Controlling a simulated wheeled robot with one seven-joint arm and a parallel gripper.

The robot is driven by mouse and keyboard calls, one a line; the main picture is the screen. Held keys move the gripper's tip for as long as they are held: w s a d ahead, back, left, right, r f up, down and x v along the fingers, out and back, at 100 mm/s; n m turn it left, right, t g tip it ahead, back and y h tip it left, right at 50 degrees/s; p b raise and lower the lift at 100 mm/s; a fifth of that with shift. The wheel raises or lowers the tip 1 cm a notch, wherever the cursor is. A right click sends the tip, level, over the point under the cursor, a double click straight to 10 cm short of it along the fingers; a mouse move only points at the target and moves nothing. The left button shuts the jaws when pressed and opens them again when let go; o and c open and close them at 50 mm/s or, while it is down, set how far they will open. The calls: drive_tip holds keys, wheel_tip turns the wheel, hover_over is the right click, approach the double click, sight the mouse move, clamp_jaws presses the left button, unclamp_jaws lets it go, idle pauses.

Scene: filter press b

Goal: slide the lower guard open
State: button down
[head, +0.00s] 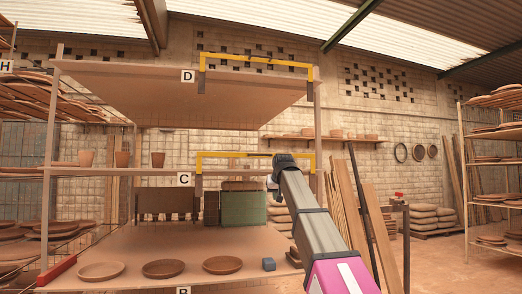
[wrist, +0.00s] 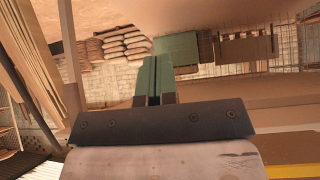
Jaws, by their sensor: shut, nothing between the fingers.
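The lower guard (head: 230,155) is a yellow bar frame with grey end brackets, spanning the right part of the shelf edge marked C. A yellow strip (wrist: 295,171), probably the same guard, shows at the lower right of the wrist view. My gripper (head: 274,188) overlaps the guard's right half in the head view; I cannot tell if they touch. In the wrist view its green fingers (wrist: 152,62) are together with nothing held, pointing toward the shelf space. The wrist hides part of the bar.
A similar yellow guard (head: 255,60) sits on the top shelf marked D. Cups (head: 158,160) stand on shelf C's left. Planks (head: 342,205) lean at right.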

drive_tip(key=s+a+r+t, duration=0.1)
drive_tip(key=s+r, duration=0.1)
drive_tip(key=r, duration=0.8)
drive_tip(key=s+a+r+t+y, duration=0.1)
drive_tip(key=s+a+r, duration=0.15)
drive_tip(key=r, duration=0.65)
drive_tip(key=s+a+r+t, duration=0.1)
drive_tip(key=s+r, duration=0.1)
drive_tip(key=r, duration=0.8)
drive_tip(key=w+a+f, duration=0.2)
drive_tip(key=w+f, duration=0.6)
drive_tip(key=f, duration=0.1)
drive_tip(key=shift+f+n, duration=0.15)
drive_tip(key=shift+n, duration=0.25)
drive_tip(key=shift+w, duration=0.1)
wheel_tip(320, 180, down, 9)
